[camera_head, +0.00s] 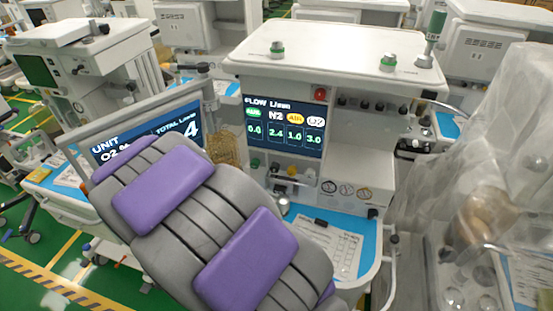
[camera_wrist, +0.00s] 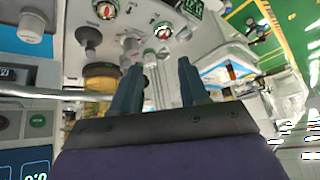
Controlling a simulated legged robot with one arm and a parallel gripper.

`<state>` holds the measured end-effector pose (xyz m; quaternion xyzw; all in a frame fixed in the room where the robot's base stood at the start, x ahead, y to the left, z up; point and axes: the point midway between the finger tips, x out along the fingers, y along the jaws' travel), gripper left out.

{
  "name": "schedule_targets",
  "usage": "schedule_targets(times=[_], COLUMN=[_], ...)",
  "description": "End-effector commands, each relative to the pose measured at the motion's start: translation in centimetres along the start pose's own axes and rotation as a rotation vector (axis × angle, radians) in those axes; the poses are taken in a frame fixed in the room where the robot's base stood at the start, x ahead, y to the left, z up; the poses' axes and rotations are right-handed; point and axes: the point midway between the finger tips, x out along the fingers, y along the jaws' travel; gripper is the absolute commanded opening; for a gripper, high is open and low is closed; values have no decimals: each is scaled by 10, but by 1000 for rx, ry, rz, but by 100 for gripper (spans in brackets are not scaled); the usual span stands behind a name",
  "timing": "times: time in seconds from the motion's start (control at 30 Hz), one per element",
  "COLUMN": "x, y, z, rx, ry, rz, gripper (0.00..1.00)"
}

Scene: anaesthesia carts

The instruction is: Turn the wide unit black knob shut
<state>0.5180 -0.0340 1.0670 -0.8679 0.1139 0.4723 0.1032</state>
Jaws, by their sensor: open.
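The pale machine (camera_head: 300,65) in the middle of the head view has a FLOW screen (camera_head: 285,125) on its front. Under the screen is a row of small coloured knobs, with a small black knob (camera_head: 275,167) between a green one (camera_head: 255,162) and a yellow one (camera_head: 291,170). Several more dark knobs (camera_head: 366,104) sit right of the screen. I cannot tell which black knob is the task's one, nor its setting. My gripper (camera_wrist: 158,75) is open and empty in the wrist view, with both fingers apart. In the head view my purple and grey arm hides it.
A tilted screen reading UNIT (camera_head: 150,135) stands left of my arm. A blue work surface with a paper sheet (camera_head: 335,245) lies below the machine. A plastic-draped cart (camera_head: 480,130) is close on the right. Gauges (camera_wrist: 162,30) show beyond my gripper.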

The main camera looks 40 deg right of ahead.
Motion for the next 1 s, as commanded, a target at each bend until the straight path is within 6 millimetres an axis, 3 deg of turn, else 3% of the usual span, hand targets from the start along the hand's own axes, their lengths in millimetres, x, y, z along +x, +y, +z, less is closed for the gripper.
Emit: schedule_targets(times=[0.17, 0.23, 0.37, 0.5, 0.63, 0.8, 1.0], x=[27, 33, 32, 17, -2, -18, -16], y=[57, 90, 157, 213, 239, 241, 248], z=[-27, -33, -37, -33, -26, -22, -23], rx=[10, 4, -26, -89, -146, -188, -193], ry=[117, 149, 186, 201, 200, 206, 209], rz=[267, 390, 628, 864, 1023, 1127, 1145], gripper=[44, 44, 44, 44, 44, 44, 44])
